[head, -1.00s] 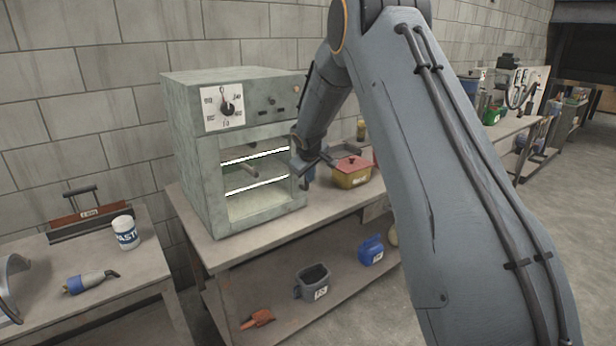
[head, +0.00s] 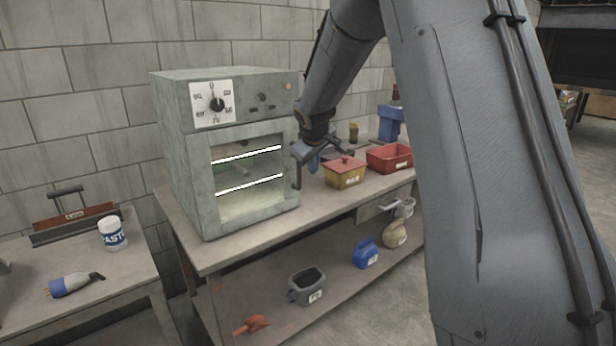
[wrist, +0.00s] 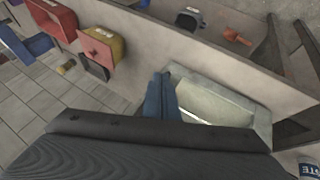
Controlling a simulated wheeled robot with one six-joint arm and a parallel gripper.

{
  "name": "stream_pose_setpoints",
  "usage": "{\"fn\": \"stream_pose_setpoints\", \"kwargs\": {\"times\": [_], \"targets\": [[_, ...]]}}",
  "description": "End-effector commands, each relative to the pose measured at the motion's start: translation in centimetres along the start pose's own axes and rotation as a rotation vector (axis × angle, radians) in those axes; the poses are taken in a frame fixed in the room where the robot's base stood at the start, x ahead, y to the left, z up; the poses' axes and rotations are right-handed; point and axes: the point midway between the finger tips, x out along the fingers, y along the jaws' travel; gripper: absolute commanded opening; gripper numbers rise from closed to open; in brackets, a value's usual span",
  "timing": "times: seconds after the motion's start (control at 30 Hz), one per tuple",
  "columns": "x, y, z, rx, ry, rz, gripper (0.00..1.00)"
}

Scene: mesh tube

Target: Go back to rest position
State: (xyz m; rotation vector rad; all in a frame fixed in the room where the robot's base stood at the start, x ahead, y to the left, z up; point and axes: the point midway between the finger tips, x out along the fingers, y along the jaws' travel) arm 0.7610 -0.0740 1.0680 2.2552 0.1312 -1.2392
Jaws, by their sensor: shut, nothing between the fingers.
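My gripper (head: 313,162) hangs over the table just right of the grey-green oven (head: 175,130), near the dark handle on the right edge of its door. The wrist view shows the blue fingers (wrist: 161,97) together, with nothing between them. The oven door (head: 205,205) looks shut, with two bright white bars behind its glass. My upper arm covers much of the right half of the head view.
A yellow box with a red lid (head: 345,172) and a red bin (head: 390,157) stand right of the gripper. The lower shelf holds a grey container (head: 306,288) and a blue jug (head: 366,253). A side table (head: 120,262) stands at left.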

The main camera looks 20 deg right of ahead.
Motion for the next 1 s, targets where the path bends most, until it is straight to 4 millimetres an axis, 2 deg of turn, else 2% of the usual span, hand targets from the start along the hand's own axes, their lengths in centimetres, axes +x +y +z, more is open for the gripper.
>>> {"fn": "stream_pose_setpoints", "kwargs": {"times": [0.13,0.33,0.47,0.57,0.8,0.9,1.0], "targets": [[-1.5,0.7,0.4,0.002,0.0,0.001,0.0],[-2.1,1.0,0.7,0.003,-0.003,0.0,0.0],[-2.7,-0.4,2.2,0.028,-0.024,-0.022,0.0],[-3.8,-3.4,5.4,0.084,-0.069,-0.068,0.0],[-8.7,-13.6,17.1,0.28,-0.247,-0.206,0.0],[-10.9,-17.4,21.8,0.354,-0.322,-0.25,0.0],[-12.8,-20.5,25.6,0.414,-0.385,-0.281,0.0]]}}
